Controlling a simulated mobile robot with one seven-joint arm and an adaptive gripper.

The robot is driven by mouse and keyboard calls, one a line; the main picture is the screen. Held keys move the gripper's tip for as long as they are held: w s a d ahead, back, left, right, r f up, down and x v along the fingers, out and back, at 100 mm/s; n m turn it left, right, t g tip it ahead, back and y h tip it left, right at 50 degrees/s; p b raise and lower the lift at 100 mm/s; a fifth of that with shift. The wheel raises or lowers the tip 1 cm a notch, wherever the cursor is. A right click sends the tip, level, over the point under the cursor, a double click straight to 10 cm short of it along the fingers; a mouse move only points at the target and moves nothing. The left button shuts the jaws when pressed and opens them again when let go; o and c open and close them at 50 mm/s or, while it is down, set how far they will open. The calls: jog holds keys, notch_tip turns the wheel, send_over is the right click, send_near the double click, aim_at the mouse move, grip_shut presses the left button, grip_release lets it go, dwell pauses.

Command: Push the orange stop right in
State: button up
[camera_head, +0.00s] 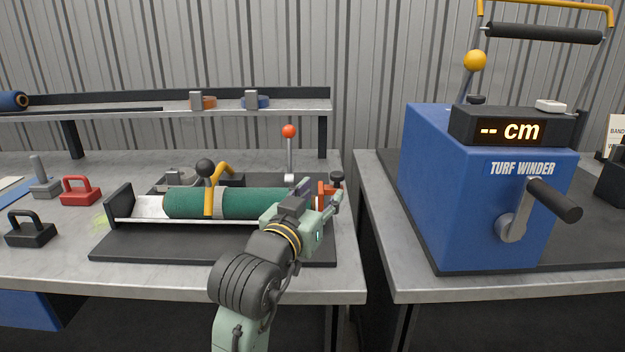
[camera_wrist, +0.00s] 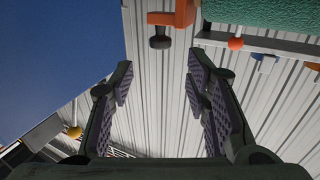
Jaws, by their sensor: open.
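The orange stop (camera_head: 326,187), with a dark knob (camera_head: 337,176) on it, is at the right end of the cradle, partly hidden behind my gripper. It also shows in the wrist view at the top (camera_wrist: 178,17), its dark knob hanging in the image. The green turf roll (camera_head: 250,203) lies in the cradle, its end close to the stop; I cannot tell whether they touch. My gripper (camera_head: 321,197) is open and empty at the stop's end of the cradle. In the wrist view its fingertips (camera_wrist: 160,62) are spread apart, below the stop, nothing between them.
The cradle stands on a dark base (camera_head: 130,246) on the grey bench. A yellow clamp (camera_head: 213,190) crosses the roll, and a red-knobbed lever (camera_head: 289,132) stands behind. The blue turf winder (camera_head: 470,200) is on the right bench, across a gap. Red and black handled blocks lie left.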

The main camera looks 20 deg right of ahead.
aim_at(335, 176)
jog(key=p+x, duration=0.2)
jog(key=x, duration=0.8)
jog(key=shift+w+d, duration=0.1)
jog(key=shift+w, duration=0.1)
grip_shut()
dwell(0.5)
